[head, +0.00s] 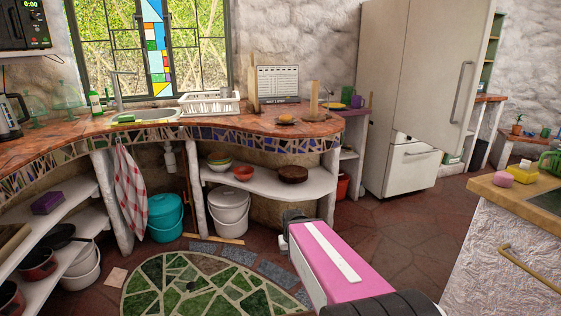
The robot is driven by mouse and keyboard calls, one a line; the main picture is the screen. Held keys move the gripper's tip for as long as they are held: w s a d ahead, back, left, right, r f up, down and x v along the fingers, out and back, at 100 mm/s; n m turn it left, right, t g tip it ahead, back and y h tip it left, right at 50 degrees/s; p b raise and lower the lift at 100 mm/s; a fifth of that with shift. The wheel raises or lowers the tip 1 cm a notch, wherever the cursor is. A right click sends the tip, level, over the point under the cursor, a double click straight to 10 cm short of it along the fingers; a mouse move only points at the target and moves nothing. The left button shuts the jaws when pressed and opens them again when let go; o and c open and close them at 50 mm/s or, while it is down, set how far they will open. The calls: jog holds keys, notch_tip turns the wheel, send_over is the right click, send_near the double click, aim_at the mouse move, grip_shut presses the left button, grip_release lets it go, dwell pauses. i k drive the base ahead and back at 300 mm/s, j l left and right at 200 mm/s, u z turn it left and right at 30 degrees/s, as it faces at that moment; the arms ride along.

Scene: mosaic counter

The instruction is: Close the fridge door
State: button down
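The white fridge (382,80) stands at the back, right of centre. Its upper door (440,70), with a long vertical handle (462,92) near its right edge, is swung out toward me and stands open. The door's right edge juts past the lower cabinet. The lower drawer (412,165) with a horizontal handle looks shut. The fridge's inside is hidden behind the door. My pink arm with a white stripe reaches up from the bottom centre, well short of the fridge and apart from it. The fingers of my gripper do not show.
A curved mosaic counter (215,132) with a sink and dish rack runs along the left and back. A textured counter (515,235) with a gold handle stands at the right front. Stone floor (400,240) lies clear between it and the fridge. A green mosaic (205,287) is on the floor.

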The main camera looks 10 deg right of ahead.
aim_at(446, 41)
jog(key=i+z, duration=0.75)
jog(key=i+j+z, duration=0.2)
jog(key=z, duration=0.2)
jog(key=i+j+z, duration=0.25)
jog(key=z, duration=0.15)
jog(key=i+j, duration=0.05)
